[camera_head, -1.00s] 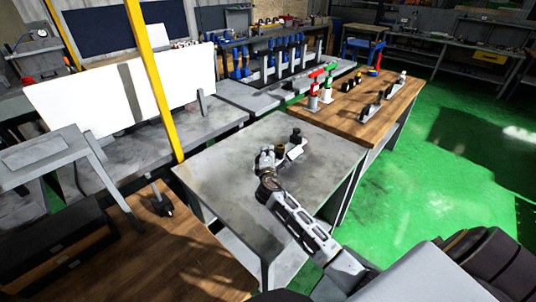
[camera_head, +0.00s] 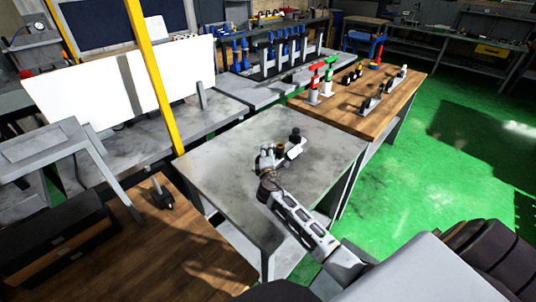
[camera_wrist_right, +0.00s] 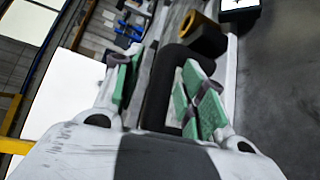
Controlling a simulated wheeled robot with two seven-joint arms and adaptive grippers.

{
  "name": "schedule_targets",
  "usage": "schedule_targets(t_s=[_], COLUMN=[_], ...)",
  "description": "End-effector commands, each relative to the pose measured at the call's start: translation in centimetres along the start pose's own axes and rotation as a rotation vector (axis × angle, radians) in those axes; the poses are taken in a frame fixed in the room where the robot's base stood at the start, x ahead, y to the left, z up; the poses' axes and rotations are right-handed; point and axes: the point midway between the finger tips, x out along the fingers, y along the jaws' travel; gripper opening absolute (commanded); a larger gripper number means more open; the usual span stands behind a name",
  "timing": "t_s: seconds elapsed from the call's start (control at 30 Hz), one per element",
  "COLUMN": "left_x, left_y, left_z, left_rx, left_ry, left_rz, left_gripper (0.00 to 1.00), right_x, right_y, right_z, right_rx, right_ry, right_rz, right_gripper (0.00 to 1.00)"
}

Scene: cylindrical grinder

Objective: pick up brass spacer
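The brass spacer (camera_head: 280,148) appears as a small brass-coloured piece on the grey metal table, just beyond my right gripper (camera_head: 267,153). In the right wrist view a brass ring-like end (camera_wrist_right: 198,26) with a dark side shows ahead of the fingers. My right gripper (camera_wrist_right: 160,88) has its two green-padded fingers apart, with the spacer beyond the tips and slightly right. A black shape lies between and beyond the fingers; I cannot tell what it is. My left gripper is not in view.
A dark round piece (camera_head: 295,135) and a white piece (camera_head: 296,150) sit close by on the grey table (camera_head: 215,170). A wooden bench (camera_head: 335,112) with red and green tools stands behind right. A yellow post (camera_head: 151,75) rises at the left.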

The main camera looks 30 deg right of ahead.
Motion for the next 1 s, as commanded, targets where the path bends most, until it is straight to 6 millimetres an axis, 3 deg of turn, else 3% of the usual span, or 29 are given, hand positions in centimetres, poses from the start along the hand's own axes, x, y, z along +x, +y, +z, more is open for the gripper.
schedule_targets(t_s=[0.57,1.0], left_x=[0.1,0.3], left_y=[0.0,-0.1], left_z=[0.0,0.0], left_rx=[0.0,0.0], left_ry=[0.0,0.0], left_rz=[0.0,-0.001], left_gripper=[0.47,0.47], right_x=[-0.8,-5.0], right_y=[0.0,-0.1], right_z=[0.0,0.0], right_rx=[0.0,0.001], right_ry=[0.001,0.001], right_rz=[0.0,-0.001], right_gripper=[0.44,0.44])
